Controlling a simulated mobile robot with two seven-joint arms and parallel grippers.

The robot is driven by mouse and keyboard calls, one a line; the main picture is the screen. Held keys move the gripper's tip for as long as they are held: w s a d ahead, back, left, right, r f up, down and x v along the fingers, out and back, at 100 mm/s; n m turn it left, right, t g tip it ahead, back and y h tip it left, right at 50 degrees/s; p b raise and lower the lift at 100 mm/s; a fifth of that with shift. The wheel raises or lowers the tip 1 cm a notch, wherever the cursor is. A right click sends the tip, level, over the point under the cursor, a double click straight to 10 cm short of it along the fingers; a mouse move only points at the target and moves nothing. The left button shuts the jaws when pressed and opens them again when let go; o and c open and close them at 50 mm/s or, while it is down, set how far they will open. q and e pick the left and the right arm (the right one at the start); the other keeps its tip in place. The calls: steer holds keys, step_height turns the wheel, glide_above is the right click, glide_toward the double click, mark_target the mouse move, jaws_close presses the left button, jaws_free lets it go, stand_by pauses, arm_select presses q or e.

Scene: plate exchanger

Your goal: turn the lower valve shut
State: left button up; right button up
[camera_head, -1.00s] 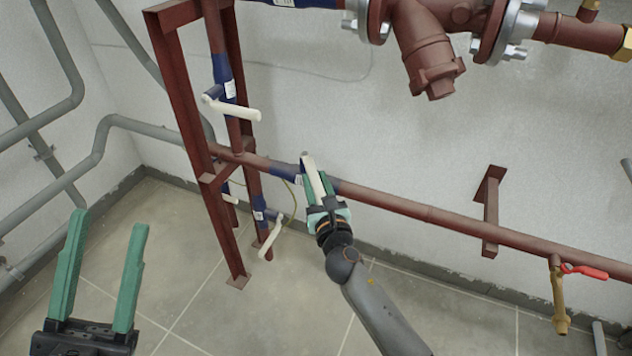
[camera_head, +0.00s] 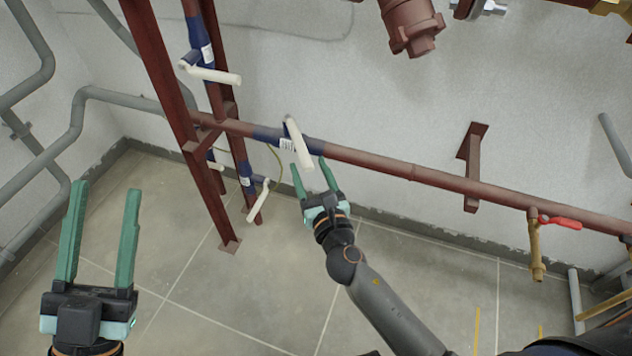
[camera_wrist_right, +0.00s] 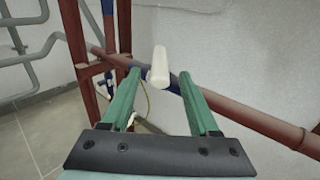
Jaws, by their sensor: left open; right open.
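A valve with a white lever handle (camera_head: 297,142) sits on a blue section of the horizontal red pipe; its handle slants down toward me. My right gripper (camera_head: 310,165) is open just below it, with the handle's end near the fingertips. In the right wrist view the handle (camera_wrist_right: 159,66) appears end-on, between and beyond the open fingertips (camera_wrist_right: 160,80). Lower left, another valve with a white handle (camera_head: 258,201) sits on a short vertical pipe. A further valve with a white handle (camera_head: 213,75) is higher up. My left gripper (camera_head: 103,190) is open and empty at the left.
A red steel frame (camera_head: 165,80) stands left of the valves. The horizontal pipe (camera_head: 400,168) runs right to a brass tap with a red handle (camera_head: 561,223). A wall bracket (camera_head: 472,165) stands behind the pipe. The tiled floor (camera_head: 240,300) is clear below.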

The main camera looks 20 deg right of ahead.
steer(key=shift+s, duration=2.3)
